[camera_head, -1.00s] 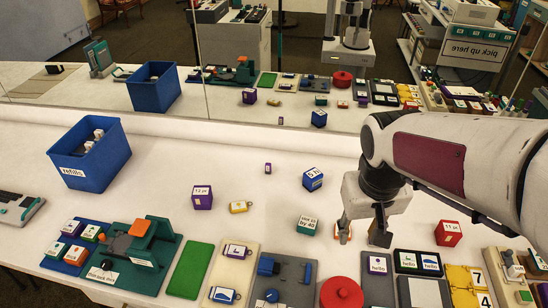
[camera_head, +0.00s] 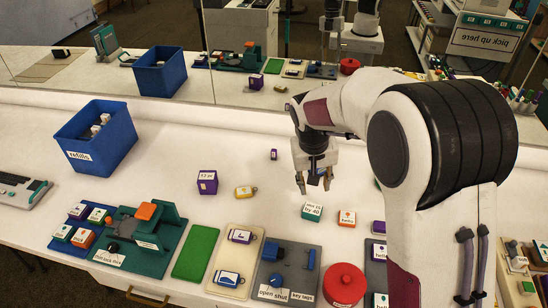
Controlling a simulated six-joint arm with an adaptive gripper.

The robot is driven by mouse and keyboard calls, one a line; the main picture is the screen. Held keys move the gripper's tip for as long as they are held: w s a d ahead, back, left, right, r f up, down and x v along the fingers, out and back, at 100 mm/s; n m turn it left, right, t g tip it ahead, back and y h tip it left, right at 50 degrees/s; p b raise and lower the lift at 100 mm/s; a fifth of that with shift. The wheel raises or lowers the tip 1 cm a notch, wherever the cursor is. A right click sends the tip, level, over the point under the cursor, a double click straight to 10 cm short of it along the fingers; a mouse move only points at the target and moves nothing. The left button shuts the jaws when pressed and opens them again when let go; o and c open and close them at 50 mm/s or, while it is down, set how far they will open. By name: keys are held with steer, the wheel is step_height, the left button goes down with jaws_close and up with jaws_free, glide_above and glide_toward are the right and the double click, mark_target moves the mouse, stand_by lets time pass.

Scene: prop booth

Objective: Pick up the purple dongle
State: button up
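A small purple block (camera_head: 273,154), which looks like the dongle, lies alone on the white table towards the back middle. My gripper (camera_head: 314,182) points down to the right of it and nearer the front, above the table. Its two fingers are spread, with nothing seen between them. The gripper and purple block are clearly apart. A larger purple cube (camera_head: 207,182) marked "12 pt" sits left of the block, with a yellow tag (camera_head: 245,191) beside it.
A blue refills bin (camera_head: 97,140) stands at the left. A teal cube (camera_head: 312,211) and a white tag with an orange mark (camera_head: 346,218) lie near my gripper. Boards and a red lid (camera_head: 343,284) line the front. A mirror wall (camera_head: 235,100) bounds the back.

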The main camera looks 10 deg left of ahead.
mark_target(276, 151)
steer(key=w+a+f, duration=0.3)
steer(key=w, duration=0.1)
steer(key=w+a+f+t, duration=0.1)
steer(key=w+a+f, duration=0.3)
steer(key=w+a+f+t, duration=0.1)
steer(key=w+a+f, duration=0.3)
steer(key=w, duration=0.1)
steer(key=shift+w+a+m, duration=0.1)
steer(key=shift+a+m, duration=0.15)
steer(key=shift+m, duration=0.15)
steer(key=w, duration=0.1)
steer(key=w+a, duration=0.1)
steer(key=w+t, duration=0.1)
steer(key=shift+w+a+r+m, duration=0.1)
steer(key=shift+a+r+m, duration=0.2)
steer(key=shift+r, duration=0.1)
steer(key=shift+m+t+y, duration=0.5)
steer(key=shift+m+t, duration=0.2)
steer(key=shift+m, duration=0.2)
steer(key=w+r, duration=0.1)
steer(key=w+a+r, duration=0.1)
steer(key=w+r, duration=0.1)
steer(key=r, duration=0.1)
steer(key=shift+w+a, duration=0.3)
steer(key=shift+w, duration=0.1)
steer(key=shift+x, duration=1.25)
steer(key=shift+f, duration=0.1)
